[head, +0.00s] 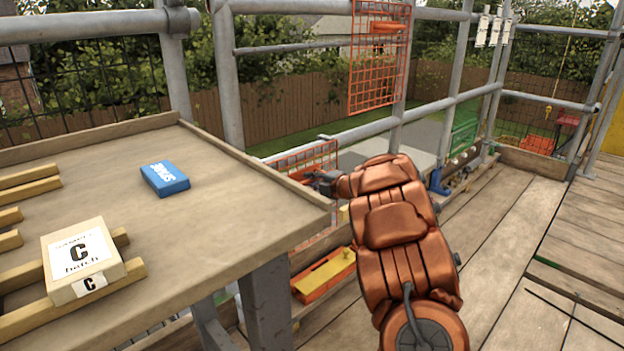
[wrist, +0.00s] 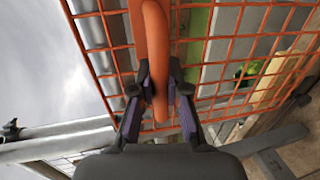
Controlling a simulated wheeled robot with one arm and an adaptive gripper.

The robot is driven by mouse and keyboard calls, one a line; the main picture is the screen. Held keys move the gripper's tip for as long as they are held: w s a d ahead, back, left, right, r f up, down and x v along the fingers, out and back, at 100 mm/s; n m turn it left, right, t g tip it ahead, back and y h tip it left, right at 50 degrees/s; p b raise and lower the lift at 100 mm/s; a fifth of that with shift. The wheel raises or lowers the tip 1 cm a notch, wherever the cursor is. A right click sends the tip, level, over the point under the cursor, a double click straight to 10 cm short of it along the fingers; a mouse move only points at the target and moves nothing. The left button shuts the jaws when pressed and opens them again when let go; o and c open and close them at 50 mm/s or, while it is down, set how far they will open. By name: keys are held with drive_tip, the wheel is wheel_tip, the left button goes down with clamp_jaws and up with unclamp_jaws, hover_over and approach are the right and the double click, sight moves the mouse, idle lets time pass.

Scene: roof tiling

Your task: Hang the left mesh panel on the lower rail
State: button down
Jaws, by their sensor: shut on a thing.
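My gripper (head: 326,182) is shut on the orange handle of an orange mesh panel (head: 300,160), at the left end of the lower rail (head: 430,112). In the wrist view the fingers (wrist: 160,92) close around the thick handle bar (wrist: 157,45), and the panel's wire grid (wrist: 238,55) spreads behind them. The tiling bench and my arm hide much of this panel in the head view. I cannot tell whether its top edge is hooked on the rail. A second orange mesh panel (head: 379,65) hangs upright higher up, to the right of the held one.
A wooden bench (head: 225,225) at the left carries a blue box (head: 165,178) and a box marked C (head: 82,260). Grey scaffold posts (head: 228,75) stand near the panels. A yellow and orange tray (head: 323,273) lies below. The plank deck (head: 500,240) at the right is mostly clear.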

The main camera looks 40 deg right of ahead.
drive_tip(key=shift+f, duration=0.1)
idle(0.3)
drive_tip(key=c, duration=1.1)
unclamp_jaws()
drive_tip(key=v, duration=1.2)
